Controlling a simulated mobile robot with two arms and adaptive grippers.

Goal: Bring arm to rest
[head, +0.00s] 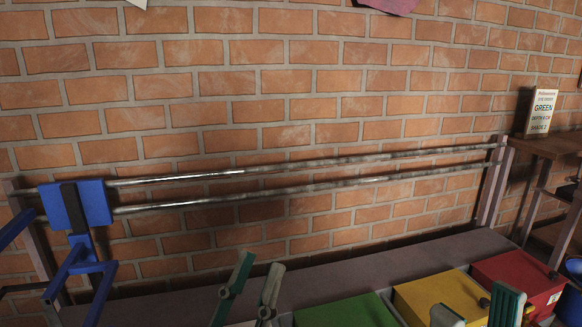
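My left gripper (260,266) is at the bottom centre of the head view. Its two fingers with green pads point up and stand apart, with nothing between them. My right gripper (477,301) is at the bottom right, in front of the yellow and red boxes. Its two fingers stand apart, and I see nothing held between them. The lower parts of both grippers and most of both arms are cut off by the bottom edge.
A blue carriage (93,204) sits on two metal rails (300,165) before a brick wall. A green box (345,312), a yellow box (440,292) and a red box (520,275) stand along the bench (400,258).

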